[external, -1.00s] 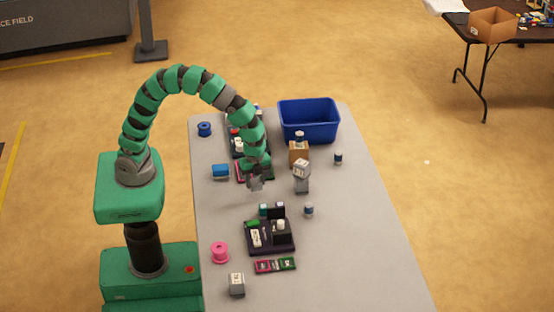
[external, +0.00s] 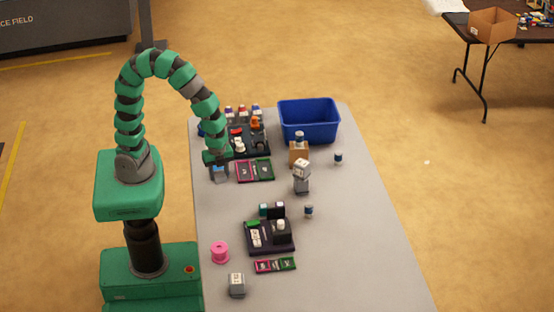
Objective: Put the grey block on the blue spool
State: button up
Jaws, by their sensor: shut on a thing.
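My gripper (external: 218,164) is at the left part of the grey table, low in the picture of the arm's drooping end. It is shut on a small grey block (external: 220,172), partly covered by the fingers. The held block shows in front of a blue box-shaped block, which is mostly hidden; whether they touch I cannot tell. The blue spool (external: 201,130) stands behind the gripper at the table's far left edge, largely hidden by my arm.
A blue bin (external: 309,118) stands at the back. A dark tray with small items (external: 262,148) and a pink-and-green case (external: 244,171) lie right of the gripper. A stacked grey block (external: 302,186), pink spool (external: 220,253) and another grey block (external: 237,290) are apart. The table's middle left is clear.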

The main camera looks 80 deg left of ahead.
jog(key=shift+s+a, duration=0.1)
jog(key=a+n, duration=0.1)
jog(key=a, duration=0.1)
jog(key=a+r+n, duration=0.1)
jog(key=a, duration=0.2)
jog(key=a+n, duration=0.1)
jog(key=a, duration=0.2)
jog(key=shift+s+a+r, duration=0.2)
jog(key=s+a+r+n+b, duration=0.1)
jog(key=s+a+n, duration=0.6)
jog(key=a, duration=0.4)
jog(key=s+a+r+n+b, duration=0.1)
jog(key=s+a+r+n, duration=0.1)
jog(key=s+a+n, duration=0.55)
jog(key=shift+m, duration=0.95)
jog(key=w+a, duration=0.3)
jog(key=w, duration=0.1)
jog(key=w+a+f+b, duration=0.1)
jog(key=w+a, duration=0.3)
jog(key=w+a+b, duration=0.1)
jog(key=w+a, duration=0.3)
jog(key=shift+a+f, duration=0.2)
jog(key=shift+f, duration=0.1)
jog(key=shift+s+f+b, duration=0.1)
jog(key=shift+f+b, duration=0.45)
jog(key=shift+f, duration=1.15)
jog(key=shift+f, duration=0.1)
jog(key=o, duration=1.3)
